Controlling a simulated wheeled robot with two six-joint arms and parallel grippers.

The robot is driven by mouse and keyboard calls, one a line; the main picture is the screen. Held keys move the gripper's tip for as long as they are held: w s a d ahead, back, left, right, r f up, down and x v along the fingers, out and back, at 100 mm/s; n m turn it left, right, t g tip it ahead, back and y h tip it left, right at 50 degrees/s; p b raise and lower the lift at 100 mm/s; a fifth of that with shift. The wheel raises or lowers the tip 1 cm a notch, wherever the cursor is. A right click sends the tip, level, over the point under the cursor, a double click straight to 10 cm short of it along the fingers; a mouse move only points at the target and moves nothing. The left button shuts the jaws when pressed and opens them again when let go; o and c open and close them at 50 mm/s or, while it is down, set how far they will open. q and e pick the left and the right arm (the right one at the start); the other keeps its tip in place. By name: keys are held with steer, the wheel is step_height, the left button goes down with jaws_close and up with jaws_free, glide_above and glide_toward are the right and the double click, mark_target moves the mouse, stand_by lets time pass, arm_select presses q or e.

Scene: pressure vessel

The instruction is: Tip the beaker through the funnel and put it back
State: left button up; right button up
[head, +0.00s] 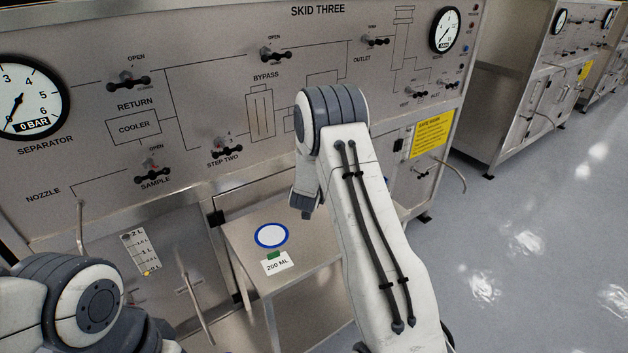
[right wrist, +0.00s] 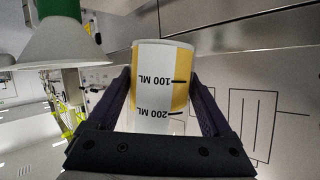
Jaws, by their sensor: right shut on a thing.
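My right gripper (right wrist: 160,88) is shut on the beaker (right wrist: 160,58) in the right wrist view, one finger on each side. The beaker is clear, with a white scale strip marked 100 ML and 200 ML, upside down in this view. Yellow liquid shows beside the strip, reaching near the 200 mark. The white funnel (right wrist: 62,45) with a green neck is at the upper left, apart from the beaker. In the head view, my right arm hides the gripper and beaker; no funnel shows. My left gripper is out of view; only its arm shows at the lower left.
A steel shelf (head: 322,262) carries an empty blue-ringed white spot (head: 271,236) and a 200 ML label (head: 277,264). The skid panel (head: 208,60) with gauges and black valve handles stands behind. A sight scale (head: 141,253) and thin pipes are at the lower left.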

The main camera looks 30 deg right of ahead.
steer(key=shift+s+d+r, duration=0.1)
steer(key=shift+r, duration=0.2)
steer(key=shift+s+f+b, duration=0.1)
steer(key=shift+f+b, duration=0.05)
steer(key=shift+b, duration=0.5)
steer(key=b, duration=0.1)
steer(key=m+t+b, duration=0.1)
steer(key=shift+s+d+y+b, duration=0.2)
steer(key=shift+d+y+b, duration=0.15)
steer(key=shift+y+b, duration=0.05)
steer(key=shift+r+m, duration=0.3)
steer(key=shift+r, duration=0.1)
steer(key=shift+s+d+b, duration=0.15)
steer(key=shift+b, duration=0.45)
steer(key=shift+s+d+r+m+y+b, duration=0.25)
steer(key=shift+m+b, duration=0.25)
steer(key=shift+b, duration=0.3)
steer(key=shift+w, duration=0.1)
